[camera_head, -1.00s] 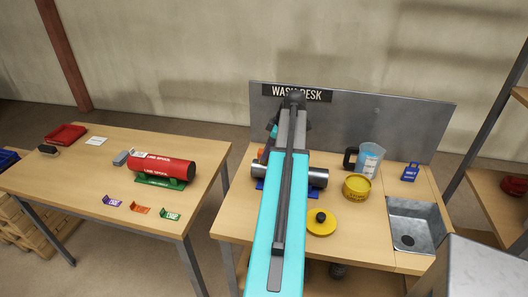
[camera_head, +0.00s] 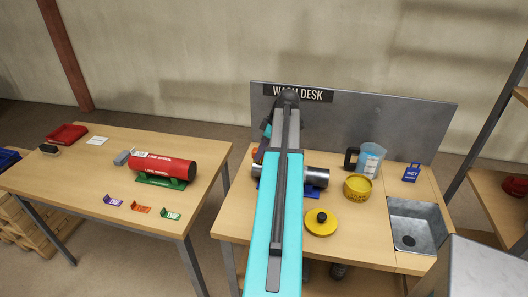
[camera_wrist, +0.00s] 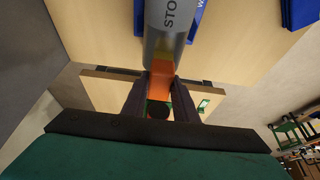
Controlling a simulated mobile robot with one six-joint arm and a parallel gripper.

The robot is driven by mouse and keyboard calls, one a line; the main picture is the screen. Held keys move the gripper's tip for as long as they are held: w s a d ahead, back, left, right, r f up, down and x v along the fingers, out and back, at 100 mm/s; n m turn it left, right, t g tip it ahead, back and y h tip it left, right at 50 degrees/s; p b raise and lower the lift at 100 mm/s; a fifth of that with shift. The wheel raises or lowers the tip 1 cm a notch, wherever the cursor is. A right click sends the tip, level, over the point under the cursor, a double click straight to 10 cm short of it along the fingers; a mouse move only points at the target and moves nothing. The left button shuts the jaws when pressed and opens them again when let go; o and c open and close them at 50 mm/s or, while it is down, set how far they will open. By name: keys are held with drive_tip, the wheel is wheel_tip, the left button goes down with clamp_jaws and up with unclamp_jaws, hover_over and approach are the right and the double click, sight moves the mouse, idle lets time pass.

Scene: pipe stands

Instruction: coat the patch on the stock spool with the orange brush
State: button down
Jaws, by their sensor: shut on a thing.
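The stock spool (camera_head: 317,177) is a grey metal cylinder lying on a blue stand (camera_head: 259,186) on the wash desk, its middle hidden behind my arm. In the wrist view its grey body (camera_wrist: 166,48) shows at the top with part of the lettering "STO". My gripper (camera_wrist: 159,85) is shut on the orange brush (camera_wrist: 160,92), which sits between the dark fingers by the spool's near end. I cannot tell whether brush and spool touch. In the head view a bit of orange (camera_head: 255,154) shows left of my arm. I cannot make out the patch.
A yellow tub (camera_head: 357,189), a yellow lid with a black knob (camera_head: 321,223), a jug (camera_head: 371,159) and a sink (camera_head: 417,226) are right of my arm. A grey back panel (camera_head: 405,125) stands behind. The left table holds a red spool (camera_head: 165,165).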

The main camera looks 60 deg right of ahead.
drive_tip(key=shift+f, duration=0.1)
idle(0.3)
drive_tip(key=shift+s+d, duration=0.25)
drive_tip(key=shift+s, duration=0.45)
drive_tip(key=shift+s+d, duration=0.2)
drive_tip(key=shift+s, duration=0.45)
drive_tip(key=shift+w, duration=0.1)
drive_tip(key=shift+w+a+r, duration=0.1)
drive_tip(key=shift+w+a, duration=0.1)
drive_tip(key=shift+w, duration=0.5)
drive_tip(key=shift+w+a+r, duration=0.1)
drive_tip(key=shift+w+a, duration=0.1)
drive_tip(key=shift+w, duration=0.45)
drive_tip(key=shift+s, duration=0.15)
drive_tip(key=shift+s+d+f, duration=0.1)
drive_tip(key=shift+s+d, duration=0.1)
drive_tip(key=shift+s, duration=0.45)
drive_tip(key=shift+s+d, duration=0.2)
drive_tip(key=shift+s, duration=0.4)
drive_tip(key=shift+r+p, duration=0.35)
drive_tip(key=shift+r, duration=0.7)
